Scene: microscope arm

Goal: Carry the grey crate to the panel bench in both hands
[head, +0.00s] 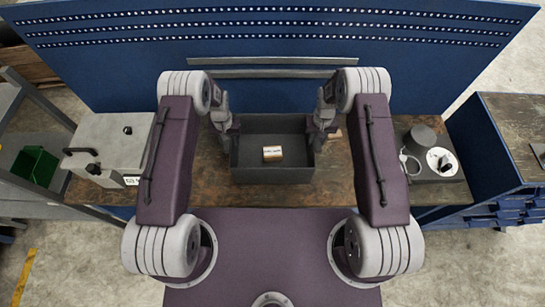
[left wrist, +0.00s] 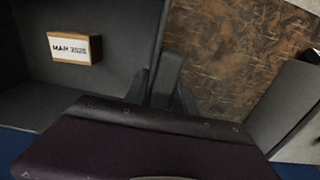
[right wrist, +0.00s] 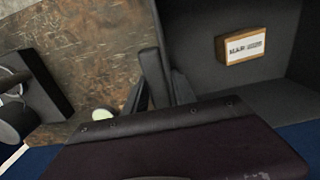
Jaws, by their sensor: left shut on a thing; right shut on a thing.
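The grey crate (head: 272,175) is an open dark box at the middle of the wooden-topped bench (head: 340,182) with the blue back panel (head: 270,100). A small block with a white label (head: 272,153) lies inside it; the label reads like "MAR 2025" in the left wrist view (left wrist: 75,48). My left gripper (head: 229,125) is shut on the crate's left wall, which runs between its fingers in the left wrist view (left wrist: 165,80). My right gripper (head: 321,122) is shut on the right wall (right wrist: 165,50). I cannot tell whether the crate touches the bench top.
A light grey box (head: 112,145) with a handle stands left of the crate. A dark device (head: 430,150) with a white dial stands on the right. A green bin (head: 35,165) is on the left shelf. A blue drawer cabinet (head: 500,150) is at far right.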

